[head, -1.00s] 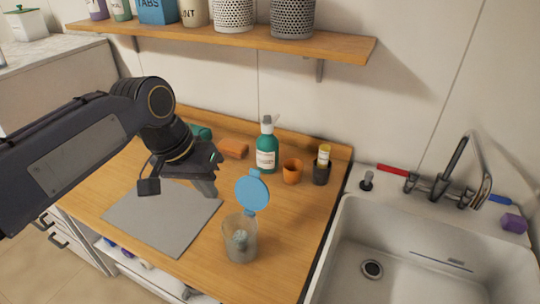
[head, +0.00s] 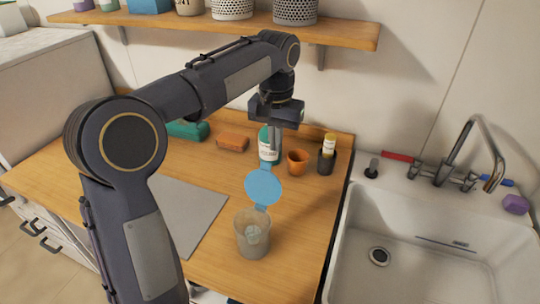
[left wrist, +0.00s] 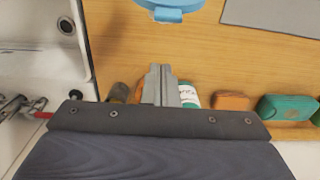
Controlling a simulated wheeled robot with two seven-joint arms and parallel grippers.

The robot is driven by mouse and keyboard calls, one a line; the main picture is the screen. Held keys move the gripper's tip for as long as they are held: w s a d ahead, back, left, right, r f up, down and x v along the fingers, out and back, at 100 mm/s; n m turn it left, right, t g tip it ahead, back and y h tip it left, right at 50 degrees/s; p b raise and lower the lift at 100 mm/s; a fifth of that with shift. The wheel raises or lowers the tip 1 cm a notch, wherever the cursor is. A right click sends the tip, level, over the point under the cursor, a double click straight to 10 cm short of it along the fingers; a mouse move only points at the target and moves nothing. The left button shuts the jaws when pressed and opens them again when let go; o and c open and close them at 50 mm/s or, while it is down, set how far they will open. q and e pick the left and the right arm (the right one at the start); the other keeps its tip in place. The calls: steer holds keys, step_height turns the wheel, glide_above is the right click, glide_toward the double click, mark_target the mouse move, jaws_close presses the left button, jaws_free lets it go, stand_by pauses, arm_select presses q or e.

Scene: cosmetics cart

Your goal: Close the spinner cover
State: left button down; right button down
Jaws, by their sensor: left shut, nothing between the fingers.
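The spinner is a clear grey cup (head: 253,236) standing on the wooden counter in the head view. Its round blue cover (head: 263,186) stands open and upright, hinged at the cup's far rim. In the left wrist view part of the blue cover (left wrist: 170,8) shows at the top edge. My left gripper (head: 273,146) is shut and empty, pointing down behind the cover, in front of the green pump bottle. Its closed fingers also show in the left wrist view (left wrist: 160,85). My right gripper is not in view.
A green bottle (head: 265,149), an orange cup (head: 298,162) and a dark holder (head: 326,162) stand along the counter's back. A grey mat (head: 190,208) lies left of the spinner. The sink (head: 430,250) is at the right, and a shelf (head: 345,32) hangs above.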

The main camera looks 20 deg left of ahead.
mark_target(263, 183)
arm_select(q)
steer(key=s, duration=0.2)
steer(key=s+f, duration=0.1)
steer(key=shift+s+d+f, duration=0.1)
steer(key=shift+s, duration=0.25)
